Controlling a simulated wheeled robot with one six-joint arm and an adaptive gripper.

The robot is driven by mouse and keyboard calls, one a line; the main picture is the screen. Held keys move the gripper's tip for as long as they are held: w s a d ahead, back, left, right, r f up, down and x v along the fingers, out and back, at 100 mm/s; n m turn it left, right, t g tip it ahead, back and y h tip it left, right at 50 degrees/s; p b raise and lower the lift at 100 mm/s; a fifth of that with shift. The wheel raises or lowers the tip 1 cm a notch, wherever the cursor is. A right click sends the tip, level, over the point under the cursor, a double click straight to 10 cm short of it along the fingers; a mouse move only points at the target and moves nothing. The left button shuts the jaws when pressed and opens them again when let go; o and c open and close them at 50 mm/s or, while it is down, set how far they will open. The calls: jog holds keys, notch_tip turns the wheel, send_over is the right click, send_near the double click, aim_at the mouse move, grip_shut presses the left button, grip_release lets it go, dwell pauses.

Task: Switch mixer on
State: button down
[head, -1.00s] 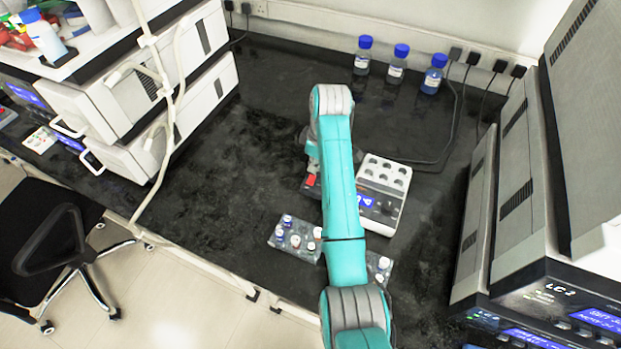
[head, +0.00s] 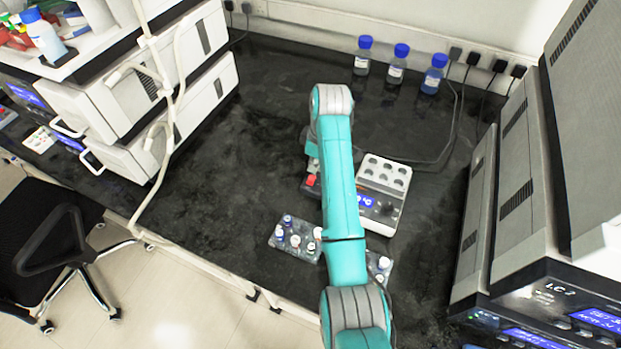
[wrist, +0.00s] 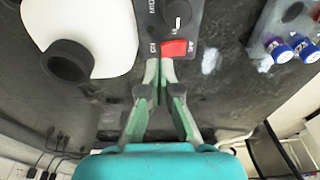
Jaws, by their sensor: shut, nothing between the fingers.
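The mixer shows as a dark panel (wrist: 184,14) at the top of the wrist view, with a round black knob and partly readable lettering. A red switch (wrist: 174,48) is set at its lower edge; it also shows in the head view (head: 311,180), left of my arm. My gripper (wrist: 161,68) is shut and empty, its fingertips right at the near edge of the red switch. I cannot tell whether they touch it. In the head view, my arm hides much of the mixer and the fingertips.
A white block with wells (head: 385,172) and a blue display stands just right of my arm. Vial racks (head: 296,240) lie near the front edge. Blue-capped bottles (head: 397,66) stand at the back. Instrument stacks flank both sides; the left-middle bench is clear.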

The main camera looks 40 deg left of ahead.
jog(key=shift+f, duration=1.35)
dwell(0.6)
jog(key=shift+r, duration=2.6)
